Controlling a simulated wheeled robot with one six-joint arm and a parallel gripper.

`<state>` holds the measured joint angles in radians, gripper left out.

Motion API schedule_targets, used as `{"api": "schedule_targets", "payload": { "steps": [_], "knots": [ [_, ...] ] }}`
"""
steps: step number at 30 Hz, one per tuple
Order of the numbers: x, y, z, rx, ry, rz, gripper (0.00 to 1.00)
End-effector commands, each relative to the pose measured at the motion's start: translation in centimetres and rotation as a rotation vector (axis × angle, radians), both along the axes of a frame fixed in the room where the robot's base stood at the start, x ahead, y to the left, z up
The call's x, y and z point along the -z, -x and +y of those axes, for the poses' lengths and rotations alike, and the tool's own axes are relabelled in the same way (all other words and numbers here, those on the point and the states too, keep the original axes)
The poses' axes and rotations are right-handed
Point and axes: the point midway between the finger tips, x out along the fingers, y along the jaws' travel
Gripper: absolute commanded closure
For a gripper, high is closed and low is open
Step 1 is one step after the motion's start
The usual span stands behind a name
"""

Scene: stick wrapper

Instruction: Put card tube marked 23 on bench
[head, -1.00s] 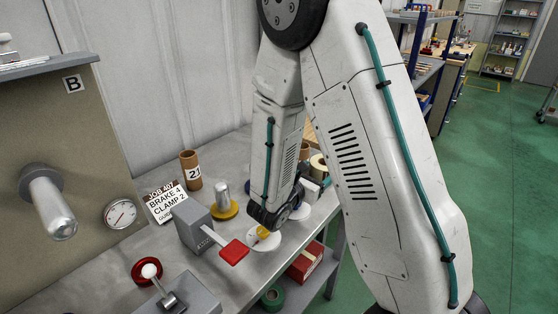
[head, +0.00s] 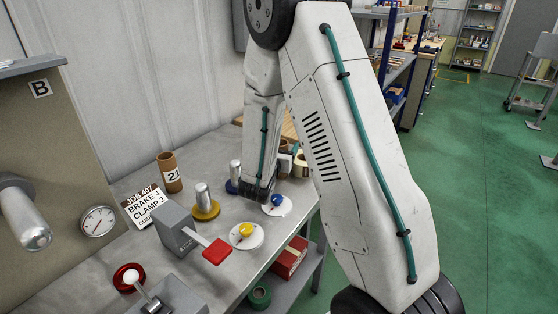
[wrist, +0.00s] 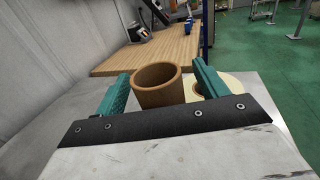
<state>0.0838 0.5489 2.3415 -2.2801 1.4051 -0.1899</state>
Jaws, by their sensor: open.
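A brown card tube (wrist: 158,90) stands upright between the two teal fingers of my gripper (wrist: 160,73) in the wrist view. The fingers are spread, with the tube between them and no clear grip on it. No number shows on the side of this tube that I see. In the head view my arm hides most of it, and a sliver of brown (head: 284,147) shows behind the arm. Another brown card tube (head: 170,172), marked 21, stands on the grey bench (head: 215,160) at the left, near the wall. No tube with a readable 23 shows.
A cream roll (wrist: 228,84) lies beside the right finger. A wooden board (wrist: 150,52) lies beyond. A red box (head: 289,258) sits below.

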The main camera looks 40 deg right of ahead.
Motion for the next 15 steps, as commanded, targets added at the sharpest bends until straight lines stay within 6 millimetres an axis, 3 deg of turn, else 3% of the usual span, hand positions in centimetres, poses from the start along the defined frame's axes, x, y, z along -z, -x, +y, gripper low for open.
{"api": "schedule_targets", "payload": {
  "steps": [4,5,9,12,15],
  "knots": [
    [0.01,-0.02,0.12,-0.002,0.000,0.000,0.28],
    [0.01,-0.03,0.14,-0.002,0.000,0.000,0.33],
    [0.01,-0.04,0.21,-0.002,0.000,0.000,0.72],
    [0.00,-0.04,0.23,-0.003,0.000,0.000,0.80],
    [0.01,-0.04,0.24,-0.003,0.000,0.000,0.80]
  ]
}}
